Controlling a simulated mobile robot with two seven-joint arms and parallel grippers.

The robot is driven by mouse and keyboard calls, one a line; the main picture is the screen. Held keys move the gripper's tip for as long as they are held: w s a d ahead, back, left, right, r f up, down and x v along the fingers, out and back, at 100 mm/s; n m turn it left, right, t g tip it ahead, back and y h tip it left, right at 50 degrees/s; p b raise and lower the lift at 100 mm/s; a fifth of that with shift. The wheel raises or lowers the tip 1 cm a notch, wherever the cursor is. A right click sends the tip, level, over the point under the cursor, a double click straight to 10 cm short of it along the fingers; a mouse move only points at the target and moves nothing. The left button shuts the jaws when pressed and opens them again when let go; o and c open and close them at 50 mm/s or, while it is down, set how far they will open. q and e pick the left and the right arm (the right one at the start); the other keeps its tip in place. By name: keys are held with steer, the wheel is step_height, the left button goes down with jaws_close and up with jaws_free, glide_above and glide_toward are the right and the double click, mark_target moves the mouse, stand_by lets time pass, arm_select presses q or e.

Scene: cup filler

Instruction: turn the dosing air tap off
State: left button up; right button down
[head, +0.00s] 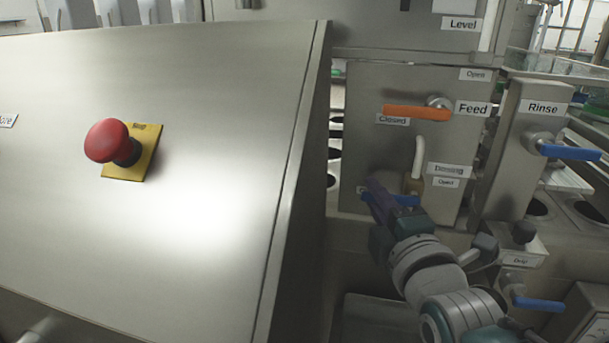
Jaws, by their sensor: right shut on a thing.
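The dosing air tap is on the steel panel (385,90), below the Feed tap, beside the labels "Dosing" (449,170) and "Open" (446,183). Its blue handle (407,200) lies roughly level, and a pale bent hose (419,155) rises above its brass-coloured body. My right gripper (378,192) reaches up from the lower right and is shut on the blue handle, near its left part. The gripper hides part of the handle and most of a label to the left. My left gripper is not in view.
An orange Feed handle (417,113) sits just above, pointing left to "Closed". A blue Rinse handle (570,153) and a lower blue handle (538,304) are to the right. A big sloped steel cover (220,190) with a red emergency button (106,141) fills the left.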

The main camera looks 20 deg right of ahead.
steer(key=shift+f, duration=0.1)
steer(key=c, duration=0.8)
jaws_free()
steer(key=shift+s, duration=0.1)
steer(key=s, duration=0.3)
steer(key=s+a+p, duration=0.1)
steer(key=s, duration=0.5)
steer(key=shift+s+a+p, duration=0.25)
steer(key=shift+s+p, duration=0.05)
steer(key=shift+s, duration=0.05)
